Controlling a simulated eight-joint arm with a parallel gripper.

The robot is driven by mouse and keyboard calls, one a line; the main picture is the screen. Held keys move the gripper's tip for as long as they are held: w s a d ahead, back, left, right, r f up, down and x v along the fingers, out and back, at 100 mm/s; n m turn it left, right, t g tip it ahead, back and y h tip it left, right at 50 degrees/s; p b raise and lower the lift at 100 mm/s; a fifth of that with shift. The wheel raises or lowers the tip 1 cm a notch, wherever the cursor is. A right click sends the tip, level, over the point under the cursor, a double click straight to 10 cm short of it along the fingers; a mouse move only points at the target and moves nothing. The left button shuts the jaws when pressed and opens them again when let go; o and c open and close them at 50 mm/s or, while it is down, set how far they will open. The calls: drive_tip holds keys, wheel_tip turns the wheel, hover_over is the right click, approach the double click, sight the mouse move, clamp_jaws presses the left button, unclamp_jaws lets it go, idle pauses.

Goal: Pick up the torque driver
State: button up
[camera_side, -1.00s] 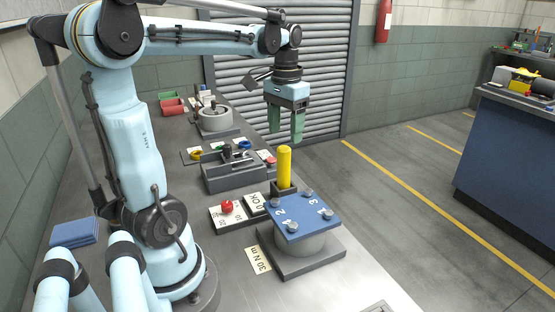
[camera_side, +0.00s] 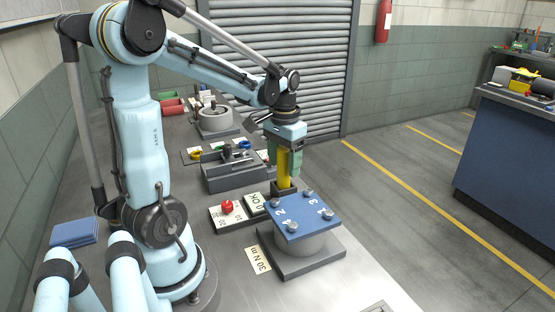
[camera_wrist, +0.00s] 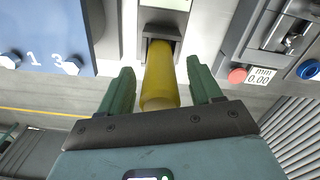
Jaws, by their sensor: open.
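The torque driver appears to be the yellow upright cylinder (camera_side: 285,176), standing in a dark square holder (camera_side: 283,189) behind the blue-topped pump. My gripper (camera_side: 285,165) is lowered over it, with green fingers pointing down on either side. In the wrist view the yellow handle (camera_wrist: 159,80) lies between the two open fingers of my gripper (camera_wrist: 162,90), with a gap visible on each side. Its lower end sits in the holder (camera_wrist: 160,42). In the side view the fingers hide the upper part of the handle.
The pump with a blue numbered plate and bolts (camera_side: 300,217) stands just in front of the holder. A red button box (camera_side: 228,209) and a 30 Nm card (camera_side: 258,260) are beside it. A grey fixture (camera_side: 232,172) stands behind. The bench's front right is clear.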

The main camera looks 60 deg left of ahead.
clamp_jaws()
idle(0.3)
drive_tip(key=shift+r, duration=0.1)
drive_tip(key=shift+r, duration=0.45)
wheel_tip(320, 180, up, 3)
drive_tip(key=shift+f, duration=0.1)
drive_tip(key=d+r, duration=1.1)
drive_tip(key=r, duration=0.1)
drive_tip(key=shift+s+d, duration=0.2)
drive_tip(key=shift+d, duration=0.1)
